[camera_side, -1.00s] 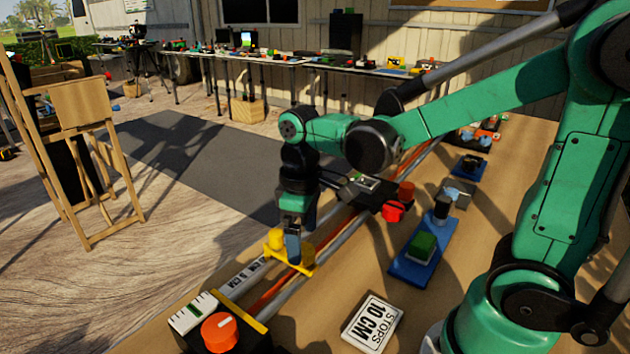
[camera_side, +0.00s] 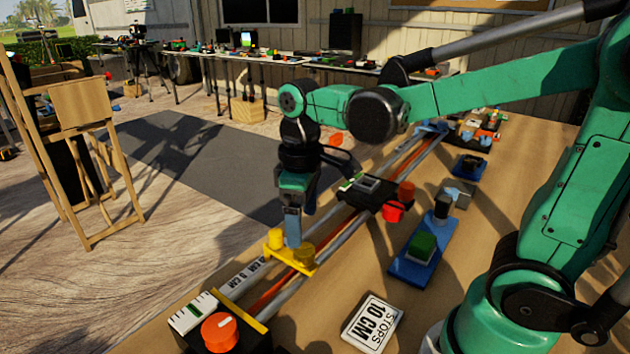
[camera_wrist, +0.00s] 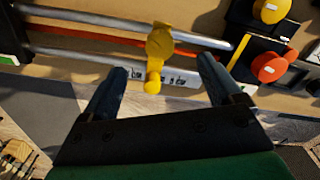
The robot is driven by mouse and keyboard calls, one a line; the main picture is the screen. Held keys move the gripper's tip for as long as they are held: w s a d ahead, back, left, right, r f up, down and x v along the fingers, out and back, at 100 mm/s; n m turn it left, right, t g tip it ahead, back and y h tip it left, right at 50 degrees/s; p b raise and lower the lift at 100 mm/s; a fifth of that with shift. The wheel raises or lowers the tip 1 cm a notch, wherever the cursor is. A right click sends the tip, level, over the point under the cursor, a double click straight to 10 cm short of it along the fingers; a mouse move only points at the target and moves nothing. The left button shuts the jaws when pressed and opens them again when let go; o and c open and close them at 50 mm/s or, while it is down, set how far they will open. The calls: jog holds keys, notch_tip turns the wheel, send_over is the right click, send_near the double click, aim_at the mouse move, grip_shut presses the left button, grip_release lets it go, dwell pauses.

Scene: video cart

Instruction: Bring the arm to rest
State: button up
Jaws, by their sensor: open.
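My gripper (camera_side: 300,222) hangs over the near part of the rail track in the side view, fingers pointing down. In the wrist view its two fingers (camera_wrist: 160,64) are spread wide with nothing held. A yellow stop (camera_side: 276,243) with two knobs sits across the rails. In the side view one fingertip overlaps it; whether they touch is unclear there. In the wrist view the yellow stop (camera_wrist: 160,45) shows between the fingers, with a gap on each side.
A black carriage (camera_side: 372,196) with a red knob sits farther along the rails. An orange knob (camera_side: 220,332) is at the near end. A "STOPS 10 CM" card (camera_side: 372,323) and a blue plate with a green block (camera_side: 423,246) lie on the table to the right.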

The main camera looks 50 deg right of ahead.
dwell(0.3)
jog(key=m+t, duration=0.1)
jog(key=s+m+t, duration=0.1)
jog(key=t, duration=0.1)
jog(key=shift+r, duration=0.2)
jog(key=t, duration=0.1)
jog(key=m+t, duration=0.2)
jog(key=t, duration=0.1)
jog(key=shift+s, duration=0.25)
